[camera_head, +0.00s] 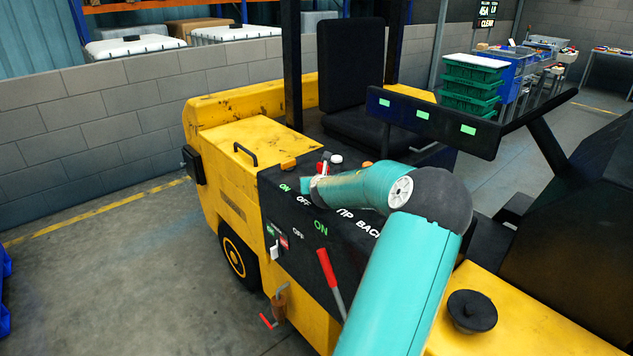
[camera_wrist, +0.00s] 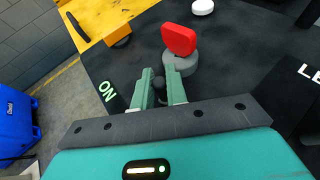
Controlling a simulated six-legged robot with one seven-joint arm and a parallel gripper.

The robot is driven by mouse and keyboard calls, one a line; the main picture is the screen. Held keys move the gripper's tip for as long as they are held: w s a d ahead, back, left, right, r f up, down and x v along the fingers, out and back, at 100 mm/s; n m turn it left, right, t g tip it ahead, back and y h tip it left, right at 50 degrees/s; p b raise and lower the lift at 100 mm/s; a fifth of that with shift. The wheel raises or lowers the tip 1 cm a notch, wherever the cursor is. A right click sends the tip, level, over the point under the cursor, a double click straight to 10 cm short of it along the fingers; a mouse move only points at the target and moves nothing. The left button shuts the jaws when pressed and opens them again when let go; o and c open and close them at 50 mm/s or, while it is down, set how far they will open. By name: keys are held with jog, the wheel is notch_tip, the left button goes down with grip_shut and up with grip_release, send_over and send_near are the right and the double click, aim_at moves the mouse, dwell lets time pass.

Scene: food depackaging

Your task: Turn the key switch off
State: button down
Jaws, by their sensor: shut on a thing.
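My gripper (camera_wrist: 159,82) is shut on a small dark knob (camera_wrist: 158,83) that stands on the black control panel (camera_head: 345,240); I take it to be the key switch. Only a little of the knob shows between the two green fingers. A green ON label (camera_wrist: 107,91) lies just left of the fingers. In the head view my gripper (camera_head: 313,184) is low over the panel's far left part, by the ON and OFF labels, and the knob is hidden there.
A red knob on a grey base (camera_wrist: 179,42) stands just beyond the fingertips. A white knob (camera_wrist: 202,7) and an orange block (camera_wrist: 118,38) are farther off. A red-handled lever (camera_head: 328,268) rises from the panel nearer me. A black seat (camera_head: 350,65) stands behind.

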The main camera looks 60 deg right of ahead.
jog(key=shift+s, duration=0.1)
dwell(0.6)
jog(key=c, duration=1.4)
grip_release()
jog(key=shift+d, duration=0.1)
jog(key=shift+c, duration=0.2)
jog(key=v, duration=1.4)
